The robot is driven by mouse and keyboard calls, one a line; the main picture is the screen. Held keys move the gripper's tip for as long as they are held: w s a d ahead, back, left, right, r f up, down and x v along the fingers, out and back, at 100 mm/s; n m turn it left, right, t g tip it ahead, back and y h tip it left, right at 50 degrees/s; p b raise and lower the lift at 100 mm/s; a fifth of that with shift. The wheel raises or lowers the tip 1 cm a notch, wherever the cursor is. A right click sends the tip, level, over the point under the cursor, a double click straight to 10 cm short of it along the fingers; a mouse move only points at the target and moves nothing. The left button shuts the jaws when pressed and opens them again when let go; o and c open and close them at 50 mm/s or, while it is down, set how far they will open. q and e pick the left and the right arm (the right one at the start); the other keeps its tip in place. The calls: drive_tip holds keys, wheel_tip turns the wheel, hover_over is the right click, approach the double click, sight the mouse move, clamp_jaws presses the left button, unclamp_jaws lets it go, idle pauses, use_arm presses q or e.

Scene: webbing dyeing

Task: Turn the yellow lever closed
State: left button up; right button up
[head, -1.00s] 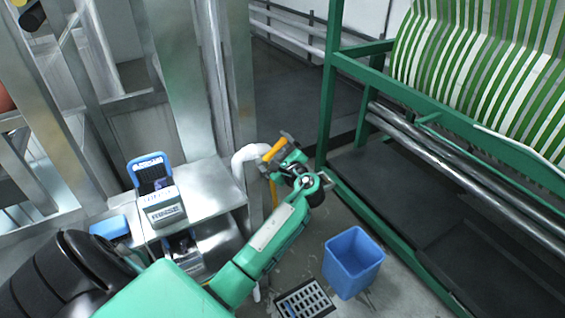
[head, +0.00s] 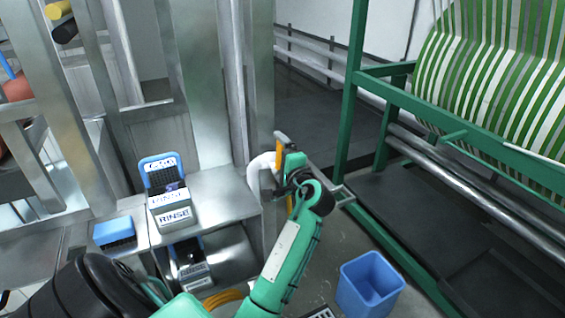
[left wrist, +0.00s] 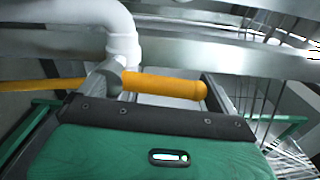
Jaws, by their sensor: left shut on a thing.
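The yellow lever (head: 278,154) shows as a short, near-upright yellow bar beside the white pipe bend in the head view. In the left wrist view the lever (left wrist: 165,86) lies crosswise just beyond the palm, its rounded end at the right. My left gripper (head: 287,158) is at the lever and shut on it. In the left wrist view its fingers (left wrist: 160,88) stand on either side of the lever's length; the exact contact is hard to see. My right gripper is not in view.
The white pipe (head: 262,172) runs beside the steel column. A steel bench (head: 225,188) carries a RINSE-labelled box (head: 170,207) and a blue block (head: 114,231). A blue bin (head: 370,285) stands on the floor. A green frame (head: 352,100) with striped webbing (head: 490,80) stands at the right.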

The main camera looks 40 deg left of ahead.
use_arm(q)
drive_tip(key=shift+s+f+n+b, duration=0.1)
drive_tip(key=shift+s+n+b, duration=0.2)
drive_tip(key=shift+n, duration=0.1)
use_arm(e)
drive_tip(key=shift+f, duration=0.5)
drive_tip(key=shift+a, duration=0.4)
use_arm(q)
drive_tip(key=o, duration=1)
drive_tip(key=shift+a, duration=0.1)
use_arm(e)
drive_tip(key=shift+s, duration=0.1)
